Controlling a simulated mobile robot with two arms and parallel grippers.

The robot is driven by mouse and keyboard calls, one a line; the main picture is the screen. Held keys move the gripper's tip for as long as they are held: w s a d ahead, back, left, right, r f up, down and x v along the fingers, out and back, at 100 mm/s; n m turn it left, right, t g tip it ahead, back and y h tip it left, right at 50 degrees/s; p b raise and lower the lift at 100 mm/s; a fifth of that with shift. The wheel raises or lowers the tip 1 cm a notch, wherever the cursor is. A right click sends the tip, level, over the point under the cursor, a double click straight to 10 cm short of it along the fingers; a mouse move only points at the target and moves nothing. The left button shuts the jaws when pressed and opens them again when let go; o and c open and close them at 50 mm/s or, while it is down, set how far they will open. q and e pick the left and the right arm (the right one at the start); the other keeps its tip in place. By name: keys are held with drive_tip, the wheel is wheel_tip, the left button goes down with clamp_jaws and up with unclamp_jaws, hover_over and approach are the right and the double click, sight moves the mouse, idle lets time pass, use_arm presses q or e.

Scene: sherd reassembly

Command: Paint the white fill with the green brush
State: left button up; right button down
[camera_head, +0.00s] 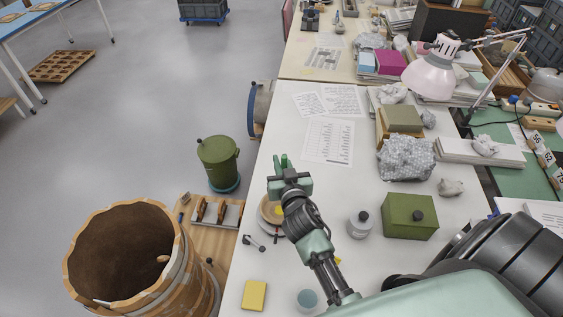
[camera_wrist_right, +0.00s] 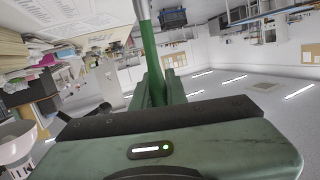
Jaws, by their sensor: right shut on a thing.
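My right gripper (camera_head: 285,172) is above the white table, its fingers pointing to the back. It is shut on the green brush (camera_head: 284,160), of which only a short piece shows in the head view. In the right wrist view the brush's green handle (camera_wrist_right: 150,60) stands up between the fingers; its bristles cannot be made out. A large brown vessel (camera_head: 185,262) with pale joins stands at the lower left, well apart from the gripper. A small whitish patch (camera_head: 102,302) shows at its near rim; I cannot tell whether it is the fill. My left gripper is out of view.
A round dish (camera_head: 264,212) lies partly hidden under my right arm. A white bottle (camera_head: 360,222), a green box (camera_head: 411,216), a yellow sponge (camera_head: 254,295) and a small jar (camera_head: 307,299) stand on the table. A green bin (camera_head: 217,160) stands on the floor.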

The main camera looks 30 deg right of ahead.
drive_tip(key=shift+d+r+p, duration=0.15)
drive_tip(key=shift+d+p, duration=0.15)
drive_tip(key=d+r+p, duration=0.1)
drive_tip(key=d+p, duration=0.2)
drive_tip(key=d, duration=0.3)
drive_tip(key=shift+d+r, duration=0.2)
drive_tip(key=shift+r, duration=0.15)
